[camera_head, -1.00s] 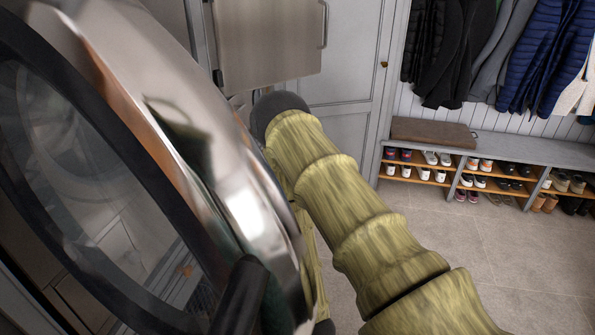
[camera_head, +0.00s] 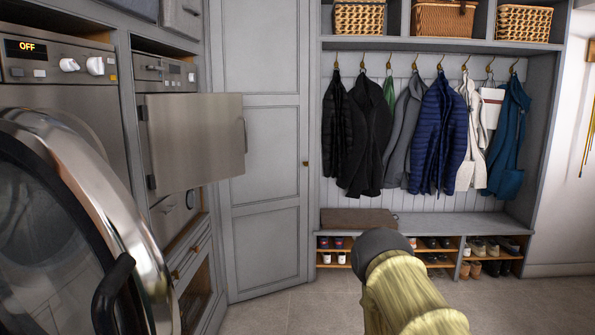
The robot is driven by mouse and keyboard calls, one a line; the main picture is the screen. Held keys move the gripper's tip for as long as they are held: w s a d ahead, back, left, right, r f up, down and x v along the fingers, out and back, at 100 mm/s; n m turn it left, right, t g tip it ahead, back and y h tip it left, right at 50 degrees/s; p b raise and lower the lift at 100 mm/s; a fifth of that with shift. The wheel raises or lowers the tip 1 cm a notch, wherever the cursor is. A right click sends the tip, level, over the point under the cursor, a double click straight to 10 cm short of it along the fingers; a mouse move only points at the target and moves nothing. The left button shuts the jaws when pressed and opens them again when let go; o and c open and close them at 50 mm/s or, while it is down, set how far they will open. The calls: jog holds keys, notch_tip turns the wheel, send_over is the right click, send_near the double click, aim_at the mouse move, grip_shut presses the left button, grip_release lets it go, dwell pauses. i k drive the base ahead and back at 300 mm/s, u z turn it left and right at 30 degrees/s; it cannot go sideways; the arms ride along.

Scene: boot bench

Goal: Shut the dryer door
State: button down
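A round door (camera_head: 128,215) with a thick chrome rim, dark glass and a black handle (camera_head: 112,290) stands open in the left foreground. It is on the machine (camera_head: 60,88) whose display reads OFF. A second machine (camera_head: 165,75) beyond it has a flat rectangular steel door (camera_head: 195,140), also swung open. I cannot tell from labels which one is the dryer. My arm, greenish with a dark rounded joint, rises at the lower right of the round door, apart from it in the picture. My gripper is out of view.
A grey tall cupboard (camera_head: 264,145) stands behind the steel door. Wicker baskets (camera_head: 444,20) sit on the top shelf. Tiled floor (camera_head: 290,315) is clear in front.

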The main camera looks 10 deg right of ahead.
aim_at(195, 140)
jog(key=z, duration=0.5)
jog(key=i, duration=1.7)
jog(key=u, duration=0.6)
